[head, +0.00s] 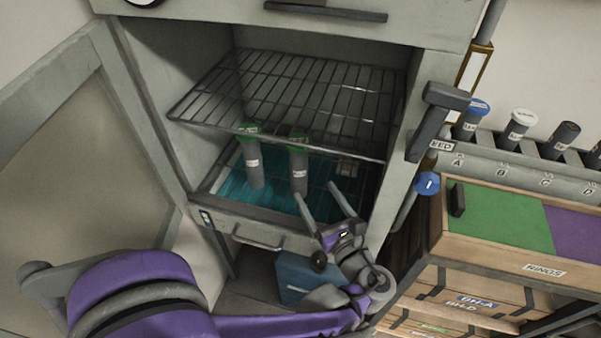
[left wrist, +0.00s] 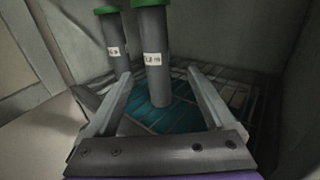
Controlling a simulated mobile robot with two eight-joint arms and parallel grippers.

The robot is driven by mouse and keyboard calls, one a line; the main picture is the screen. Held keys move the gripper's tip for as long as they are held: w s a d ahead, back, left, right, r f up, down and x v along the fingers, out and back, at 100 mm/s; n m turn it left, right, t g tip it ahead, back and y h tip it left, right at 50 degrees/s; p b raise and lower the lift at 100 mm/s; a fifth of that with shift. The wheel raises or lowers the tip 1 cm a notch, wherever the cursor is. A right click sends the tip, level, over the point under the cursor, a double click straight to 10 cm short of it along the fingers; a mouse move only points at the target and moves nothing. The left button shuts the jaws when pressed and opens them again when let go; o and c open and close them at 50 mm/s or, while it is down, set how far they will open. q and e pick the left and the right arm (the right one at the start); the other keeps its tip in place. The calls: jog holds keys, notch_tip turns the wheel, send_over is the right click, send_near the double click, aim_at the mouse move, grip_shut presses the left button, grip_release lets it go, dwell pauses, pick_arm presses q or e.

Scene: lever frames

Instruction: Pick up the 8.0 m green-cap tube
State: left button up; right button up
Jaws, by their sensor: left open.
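Two grey tubes with green caps stand upright inside the open cabinet, on its teal-covered lower shelf. The left tube (head: 253,165) is slightly farther back; the right tube (head: 299,168) is nearer my gripper. Their labels are too small to read surely in the head view. My left gripper (head: 326,205) is open at the cabinet's front, just right of and before the right tube. In the left wrist view the nearer tube (left wrist: 154,60) shows between the open fingers, beyond their tips; the other tube (left wrist: 116,45) is behind it to the left. My right gripper is not in view.
A wire rack (head: 290,95) spans the cabinet above the lower shelf, close to the caps. The cabinet door (head: 85,150) stands open at left. At right are a rack (head: 520,160) of capped tubes and a wooden drawer unit (head: 500,270).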

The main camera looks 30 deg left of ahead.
aim_at(303, 173)
pick_arm(q)
jog(key=x, duration=0.4)
jog(key=shift+w+a, duration=0.15)
jog(key=shift+a, duration=0.2)
jog(key=x, duration=0.4)
jog(key=shift+a+r+b, duration=0.3)
jog(key=shift+r+b, duration=0.05)
jog(key=shift+w+a, duration=0.2)
jog(key=shift+a, duration=0.2)
grip_shut()
